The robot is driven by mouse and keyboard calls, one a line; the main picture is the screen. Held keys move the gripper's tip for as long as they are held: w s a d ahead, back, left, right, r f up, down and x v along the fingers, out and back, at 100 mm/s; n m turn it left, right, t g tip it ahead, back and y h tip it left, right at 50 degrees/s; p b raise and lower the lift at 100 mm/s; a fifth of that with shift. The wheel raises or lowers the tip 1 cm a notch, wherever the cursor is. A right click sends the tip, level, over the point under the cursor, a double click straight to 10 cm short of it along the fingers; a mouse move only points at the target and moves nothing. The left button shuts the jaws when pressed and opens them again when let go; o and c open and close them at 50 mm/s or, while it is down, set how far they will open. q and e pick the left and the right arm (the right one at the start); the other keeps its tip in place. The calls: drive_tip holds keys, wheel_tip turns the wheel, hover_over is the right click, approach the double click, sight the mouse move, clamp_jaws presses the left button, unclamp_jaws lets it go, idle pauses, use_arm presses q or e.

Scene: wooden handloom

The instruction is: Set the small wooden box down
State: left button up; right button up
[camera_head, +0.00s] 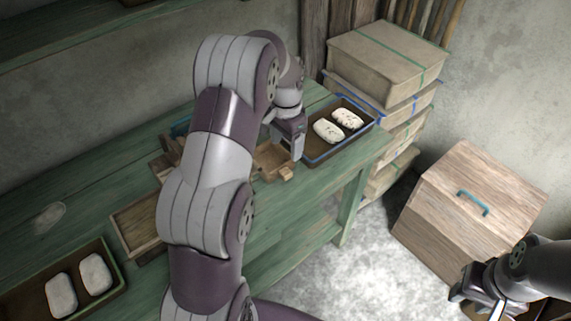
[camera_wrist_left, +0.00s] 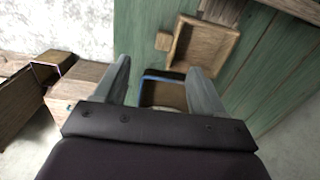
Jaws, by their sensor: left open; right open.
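The small wooden box (camera_head: 270,161) is a shallow open box with a small block at one side. It appears to rest upright on the green bench (camera_head: 317,184). In the left wrist view the box (camera_wrist_left: 205,48) lies beyond my fingers, with the small block (camera_wrist_left: 163,41) beside it. My left gripper (camera_head: 296,152) is beside the box in the head view. In the wrist view its fingers (camera_wrist_left: 160,70) are spread with nothing held between them. My right gripper (camera_head: 470,297) is at the lower right, away from the bench, and open. My left arm hides part of the bench.
A blue-rimmed tray (camera_head: 318,158) with two white pieces stands right of my left gripper. Stacked boxes (camera_head: 387,57) stand behind it. A wooden chest (camera_head: 465,205) with a blue handle is on the floor. Another tray (camera_head: 120,269) and a shallow wooden tray (camera_head: 136,222) are at left.

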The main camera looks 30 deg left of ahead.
use_arm(q)
drive_tip(key=s+d+n, duration=0.2)
drive_tip(key=s+d, duration=0.3)
drive_tip(key=s, duration=0.4)
drive_tip(key=s+d+r+n+t, duration=0.1)
drive_tip(key=s+d+n, duration=0.1)
drive_tip(key=s+d, duration=0.4)
drive_tip(key=s, duration=0.4)
drive_tip(key=shift+r, duration=0.3)
drive_tip(key=shift+s+d, duration=0.1)
